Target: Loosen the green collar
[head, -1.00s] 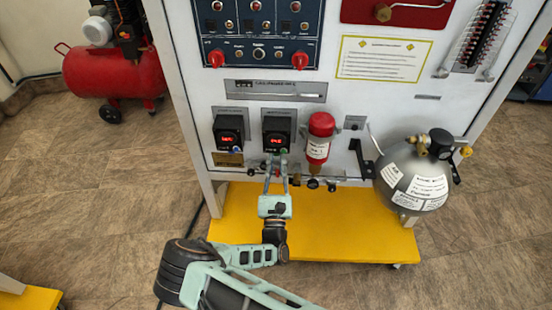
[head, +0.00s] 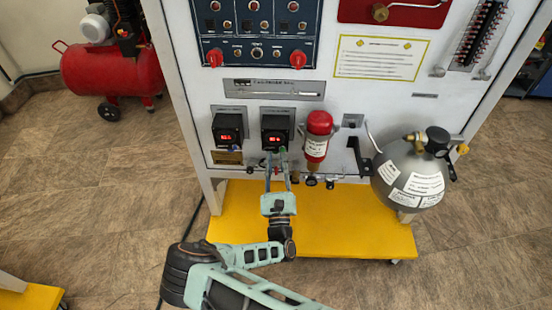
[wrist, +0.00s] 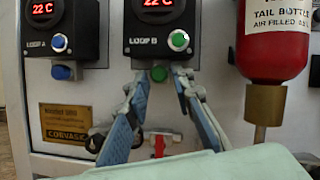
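The green collar (wrist: 158,73) is a small round green piece under the LOOP B box (wrist: 163,30) on the white panel in the wrist view. My gripper (wrist: 159,75) reaches up toward it with two light blue fingers spread apart. One fingertip is left of the collar and the other right, with gaps visible beside it. I cannot tell how far in depth the tips are from it. In the head view my gripper (head: 276,158) is just below the LOOP B box (head: 277,130); the collar is too small to make out there.
A separate green knob (wrist: 179,40) sits on the box above. The red bottle (wrist: 274,40) with its brass fitting is close on the right. A small red valve handle (wrist: 159,145) lies low between my fingers. A blue collar (wrist: 61,72) hangs under the LOOP A box.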

